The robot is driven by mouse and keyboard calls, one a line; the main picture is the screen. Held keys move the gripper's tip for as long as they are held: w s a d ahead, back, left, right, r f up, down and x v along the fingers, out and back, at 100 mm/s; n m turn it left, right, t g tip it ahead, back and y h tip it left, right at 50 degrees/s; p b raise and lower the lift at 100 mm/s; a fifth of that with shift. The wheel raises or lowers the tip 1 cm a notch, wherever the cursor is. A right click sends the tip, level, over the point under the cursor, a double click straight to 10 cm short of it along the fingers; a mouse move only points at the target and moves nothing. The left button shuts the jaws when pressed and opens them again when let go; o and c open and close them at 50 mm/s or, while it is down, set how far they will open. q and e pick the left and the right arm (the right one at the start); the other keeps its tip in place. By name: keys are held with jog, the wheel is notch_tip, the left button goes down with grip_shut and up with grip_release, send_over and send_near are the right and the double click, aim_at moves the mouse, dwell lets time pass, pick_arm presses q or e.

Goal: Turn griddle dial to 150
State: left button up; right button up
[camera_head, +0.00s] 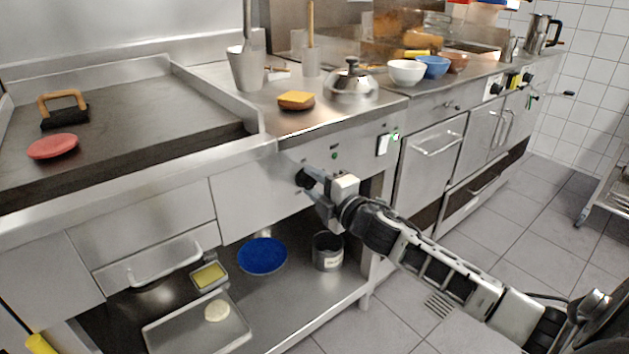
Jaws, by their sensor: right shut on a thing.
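The griddle (130,135) is a dark flat plate with raised steel edges at the left of the counter. Its steel front panel (240,195) carries a small black dial (302,179) below the counter edge. My right gripper (308,179) reaches in from the lower right and is shut on the dial. The fingers cover much of the dial, and its markings cannot be read. My left gripper is not in view.
A red patty-like disc (53,146) and a wooden-handled press (64,108) sit on the griddle. A switch with a green light (395,137) is right of the dial. The shelf below holds a blue plate (262,256), a metal pot (327,251) and a tray (160,335).

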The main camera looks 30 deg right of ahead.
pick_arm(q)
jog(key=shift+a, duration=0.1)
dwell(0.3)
pick_arm(e)
jog(key=o, duration=1)
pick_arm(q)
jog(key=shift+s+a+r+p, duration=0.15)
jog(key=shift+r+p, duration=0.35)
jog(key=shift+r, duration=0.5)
pick_arm(e)
jog(key=s, duration=1)
jog(key=s+d, duration=0.1)
jog(key=s, duration=0.5)
jog(key=shift+d, duration=0.1)
